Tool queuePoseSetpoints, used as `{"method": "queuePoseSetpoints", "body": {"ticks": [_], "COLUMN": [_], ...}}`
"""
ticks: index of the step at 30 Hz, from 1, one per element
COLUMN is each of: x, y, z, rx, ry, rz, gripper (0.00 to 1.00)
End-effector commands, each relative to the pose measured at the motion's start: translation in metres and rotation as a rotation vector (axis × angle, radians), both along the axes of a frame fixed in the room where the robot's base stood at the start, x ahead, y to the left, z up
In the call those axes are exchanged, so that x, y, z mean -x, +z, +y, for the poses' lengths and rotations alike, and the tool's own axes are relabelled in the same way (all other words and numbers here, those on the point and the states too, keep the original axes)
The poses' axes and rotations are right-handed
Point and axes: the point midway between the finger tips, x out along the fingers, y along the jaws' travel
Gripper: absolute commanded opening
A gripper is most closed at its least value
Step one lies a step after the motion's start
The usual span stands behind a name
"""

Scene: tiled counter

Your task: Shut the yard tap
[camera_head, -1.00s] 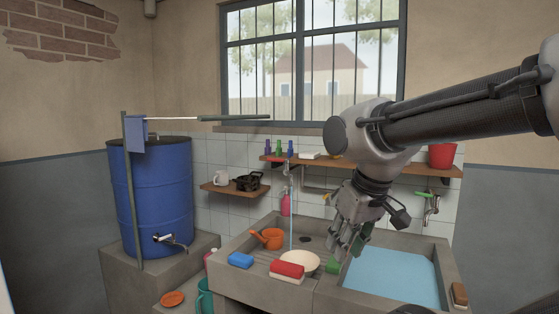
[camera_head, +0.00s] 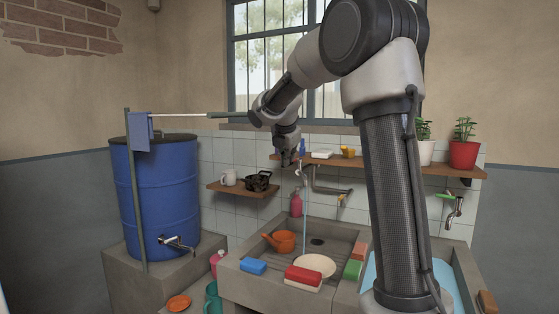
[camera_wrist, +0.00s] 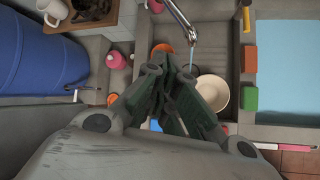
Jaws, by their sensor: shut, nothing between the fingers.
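A metal tap spout (camera_wrist: 183,18) shows at the top of the wrist view, with a thin stream of water (camera_head: 305,215) running into the left basin. In the head view the tap itself is mostly hidden behind my gripper. My gripper (camera_head: 289,160) points down just below the shelf, close to the tap. In the wrist view its fingers (camera_wrist: 177,95) are together and empty, apart from the spout. The tap's handle cannot be made out. Another tap (camera_head: 455,208) with a green handle is on the right wall, and a third tap (camera_head: 178,243) is on the blue barrel.
The grey sink (camera_head: 245,284) holds an orange dipper (camera_head: 281,241) and a pale bowl (camera_head: 315,265). Red (camera_head: 303,277) and blue (camera_head: 253,266) blocks lie at its front. A wooden shelf (camera_head: 400,166), a pink bottle (camera_head: 296,205) and the blue barrel (camera_head: 160,205) stand near.

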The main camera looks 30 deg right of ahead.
Motion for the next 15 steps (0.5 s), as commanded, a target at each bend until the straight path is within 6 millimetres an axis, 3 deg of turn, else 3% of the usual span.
{"method": "queuePoseSetpoints", "body": {"ticks": [1, 4, 9, 15], "x": [-0.011, -0.023, -0.027, -0.035], "y": [0.021, 0.042, 0.045, 0.035], "z": [-0.001, -0.001, 0.001, -0.004], "rx": [0.096, 0.271, 0.416, 0.441], "ry": [0.121, 0.332, 0.518, 0.552], "rz": [-0.001, 0.036, 0.101, 0.12], "gripper": [0.0, 0.0, 0.0, 0.0]}}
